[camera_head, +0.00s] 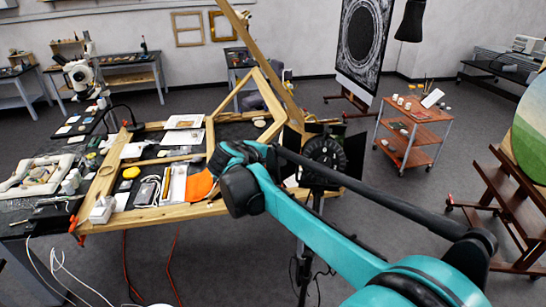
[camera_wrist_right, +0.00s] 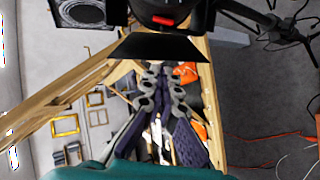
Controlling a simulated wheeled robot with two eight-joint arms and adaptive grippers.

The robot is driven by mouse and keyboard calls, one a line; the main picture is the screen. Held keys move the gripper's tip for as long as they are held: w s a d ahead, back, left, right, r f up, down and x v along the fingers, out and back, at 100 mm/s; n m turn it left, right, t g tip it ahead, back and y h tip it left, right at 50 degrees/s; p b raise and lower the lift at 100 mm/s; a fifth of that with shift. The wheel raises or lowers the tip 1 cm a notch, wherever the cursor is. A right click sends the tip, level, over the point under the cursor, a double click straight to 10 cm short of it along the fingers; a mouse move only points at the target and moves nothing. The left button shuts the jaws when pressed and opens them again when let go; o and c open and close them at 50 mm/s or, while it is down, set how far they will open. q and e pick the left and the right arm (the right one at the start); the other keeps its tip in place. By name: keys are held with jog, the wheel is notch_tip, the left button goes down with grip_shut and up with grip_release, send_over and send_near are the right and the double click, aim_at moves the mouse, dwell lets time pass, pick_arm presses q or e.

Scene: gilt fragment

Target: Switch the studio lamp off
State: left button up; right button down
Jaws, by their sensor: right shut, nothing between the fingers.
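The studio lamp (camera_head: 325,152) is black, with a round ribbed body and flat flaps, on a stand beside the wooden-framed table. My right arm crosses in front of it in the head view. In the right wrist view the lamp's black body (camera_wrist_right: 190,14) fills the top, with a bright red switch (camera_wrist_right: 163,21) on it and a dark flap below. My right gripper (camera_wrist_right: 160,70) is shut and empty, its tips just below the flap in the picture. I cannot tell whether they touch it, or whether the lamp is lit. My left gripper is in neither view.
The work table (camera_head: 150,215) holds a wooden frame, tools and an orange cloth (camera_head: 200,185). A wooden beam (camera_head: 262,55) slants up close to the lamp. A red-brown trolley (camera_head: 425,137) and an easel (camera_head: 505,215) stand at right. Cables lie on the floor at left.

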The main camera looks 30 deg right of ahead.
jog(key=w+d+f+p, duration=0.1)
jog(key=d+f, duration=0.2)
jog(key=d, duration=0.4)
jog(key=shift+f+p, duration=0.3)
jog(key=shift+f, duration=0.05)
jog(key=shift+w+d, duration=0.1)
